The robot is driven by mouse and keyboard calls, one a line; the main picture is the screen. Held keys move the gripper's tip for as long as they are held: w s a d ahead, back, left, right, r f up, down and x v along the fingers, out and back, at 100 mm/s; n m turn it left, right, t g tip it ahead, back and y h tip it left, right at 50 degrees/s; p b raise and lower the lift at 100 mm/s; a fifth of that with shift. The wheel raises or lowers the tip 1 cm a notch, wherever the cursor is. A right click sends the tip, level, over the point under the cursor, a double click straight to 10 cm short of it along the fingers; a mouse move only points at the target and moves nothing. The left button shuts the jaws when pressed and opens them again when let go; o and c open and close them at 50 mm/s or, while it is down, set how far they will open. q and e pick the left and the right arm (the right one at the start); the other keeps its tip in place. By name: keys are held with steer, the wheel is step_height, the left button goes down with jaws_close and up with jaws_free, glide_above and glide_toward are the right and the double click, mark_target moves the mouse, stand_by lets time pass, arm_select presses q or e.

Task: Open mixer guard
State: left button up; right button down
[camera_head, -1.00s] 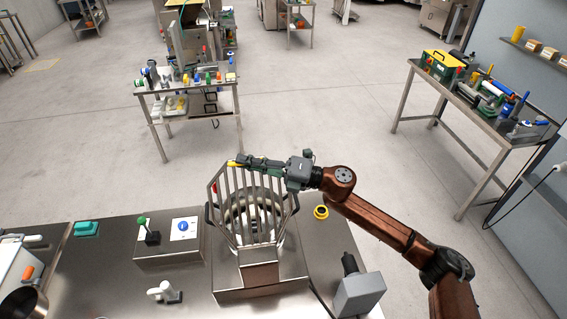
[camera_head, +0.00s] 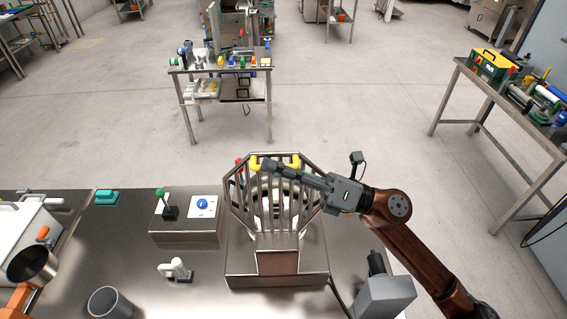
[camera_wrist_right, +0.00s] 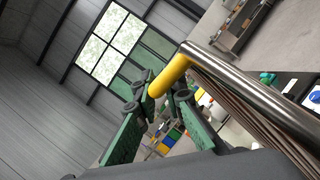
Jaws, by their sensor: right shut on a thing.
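The mixer guard (camera_head: 238,205) is a cage of metal bars over the mixer (camera_head: 235,270) on the steel bench. It stands raised, with a yellow grip (camera_head: 290,158) on its top bar. My right gripper (camera_head: 268,165) reaches in from the right and is shut on this yellow grip. In the right wrist view, the green-sided fingers (camera_wrist_right: 160,98) close around the yellow grip (camera_wrist_right: 172,74), with a steel bar running off to the right. The bowl behind the guard bars is partly hidden. My left gripper is not in view.
A control box with a blue knob (camera_head: 202,204) and a green-topped lever (camera_head: 160,192) stands left of the mixer. A grey cup (camera_head: 108,303) and a metal pot (camera_head: 32,264) are at lower left. A grey box (camera_head: 385,295) stands at right. Open floor lies behind the bench.

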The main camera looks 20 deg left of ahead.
steer(key=shift+s, duration=0.1)
steer(key=c, duration=2.3)
jaws_free()
steer(key=shift+d, duration=0.15)
steer(key=v, duration=1.1)
steer(key=shift+d+f, duration=0.2)
steer(key=shift+d, duration=0.15)
